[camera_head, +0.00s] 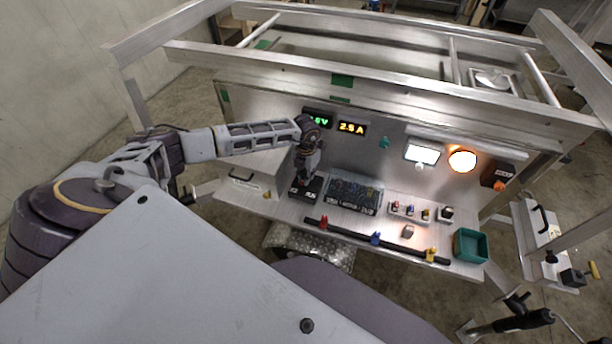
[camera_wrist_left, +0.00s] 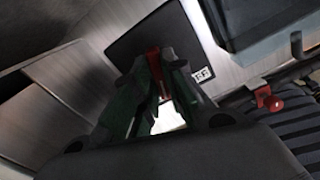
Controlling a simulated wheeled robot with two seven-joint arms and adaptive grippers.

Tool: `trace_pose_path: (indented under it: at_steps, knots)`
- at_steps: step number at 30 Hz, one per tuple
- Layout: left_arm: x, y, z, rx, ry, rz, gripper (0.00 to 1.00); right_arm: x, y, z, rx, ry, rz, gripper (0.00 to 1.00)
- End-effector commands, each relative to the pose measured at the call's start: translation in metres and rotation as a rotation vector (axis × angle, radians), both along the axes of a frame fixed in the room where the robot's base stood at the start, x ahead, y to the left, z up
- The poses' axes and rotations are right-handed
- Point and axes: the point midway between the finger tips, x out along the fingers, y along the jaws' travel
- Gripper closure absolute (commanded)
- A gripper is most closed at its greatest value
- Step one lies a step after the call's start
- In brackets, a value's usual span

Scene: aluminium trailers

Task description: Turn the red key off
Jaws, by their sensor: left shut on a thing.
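The red key (camera_wrist_left: 155,62) stands on a black plate (camera_wrist_left: 140,35) with white lettering, partly hidden by my fingers. In the head view the black plate (camera_head: 312,190) lies at the left part of the metal bench top, and the key there is hidden behind my gripper. My left gripper (camera_head: 304,180) reaches down from above onto this plate. In the left wrist view its dark green fingers (camera_wrist_left: 158,75) are closed around the red key from both sides. My right gripper is in neither view.
A black bar with red (camera_head: 324,222), blue (camera_head: 376,238) and yellow (camera_head: 431,255) pieces runs along the bench front. A dark panel (camera_head: 352,195) lies right of the plate. A teal bin (camera_head: 470,245) sits at the right end. An orange lamp (camera_head: 462,161) is lit behind.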

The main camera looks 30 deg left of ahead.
Motion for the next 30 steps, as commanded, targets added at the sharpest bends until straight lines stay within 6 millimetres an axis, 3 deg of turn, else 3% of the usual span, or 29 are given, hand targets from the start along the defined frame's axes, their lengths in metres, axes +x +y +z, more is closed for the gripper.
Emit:
trace_pose_path:
  at_steps: [11, 23, 30]
  knots:
    - [0.001, 0.000, 0.001, 0.000, -0.002, 0.305, 1.00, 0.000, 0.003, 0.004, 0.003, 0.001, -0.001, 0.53]
    - [0.001, 0.000, 0.001, 0.000, -0.002, 0.631, 1.00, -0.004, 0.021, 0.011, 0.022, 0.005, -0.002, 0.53]
    - [0.001, 0.000, 0.002, 0.000, -0.003, 0.825, 1.00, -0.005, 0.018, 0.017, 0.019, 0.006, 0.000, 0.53]
